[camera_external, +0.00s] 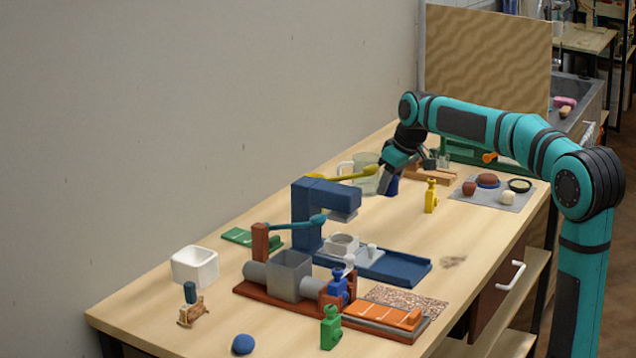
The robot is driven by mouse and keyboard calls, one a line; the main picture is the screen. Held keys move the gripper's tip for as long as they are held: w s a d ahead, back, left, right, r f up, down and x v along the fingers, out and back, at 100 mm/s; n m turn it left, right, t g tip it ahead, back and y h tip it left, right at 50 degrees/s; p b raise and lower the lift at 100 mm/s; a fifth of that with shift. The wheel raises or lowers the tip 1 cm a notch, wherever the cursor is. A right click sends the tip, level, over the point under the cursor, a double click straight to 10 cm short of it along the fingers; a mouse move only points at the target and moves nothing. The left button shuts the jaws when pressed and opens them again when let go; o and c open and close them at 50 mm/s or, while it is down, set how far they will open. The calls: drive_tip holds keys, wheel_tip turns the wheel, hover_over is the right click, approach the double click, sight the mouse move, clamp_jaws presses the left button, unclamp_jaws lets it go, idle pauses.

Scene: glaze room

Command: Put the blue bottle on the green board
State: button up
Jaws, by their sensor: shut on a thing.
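A small blue bottle-shaped thing (338,287) stands upright at the right end of the red-brown machine, close to the orange board. A flat green board (251,238) lies on the table at the left, behind the machine and partly hidden by it. My gripper (387,183) is low over the far part of the table, beside the glass jug. It is shut on a dark blue thing (393,187). This is mostly hidden by the fingers, and I cannot tell its shape or whether it touches the table. My gripper is well away from the green board.
A glass jug (364,172) and yellow bottle (431,196) are near my gripper.

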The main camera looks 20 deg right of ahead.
wheel_tip(320, 180, up, 11)
drive_tip(key=s+a, duration=0.4)
drive_tip(key=a, duration=0.6)
drive_tip(key=s+a, duration=0.3)
drive_tip(key=a, duration=0.6)
drive_tip(key=s+a, duration=0.4)
drive_tip(key=a, duration=0.6)
drive_tip(key=s+a, duration=1.4)
drive_tip(key=a, duration=0.2)
hover_over(247, 237)
drive_tip(key=d, duration=0.1)
drive_tip(key=f, duration=0.9)
drive_tip(key=s+f, duration=0.1)
drive_tip(key=f, duration=0.4)
drive_tip(key=shift+f, duration=3.1)
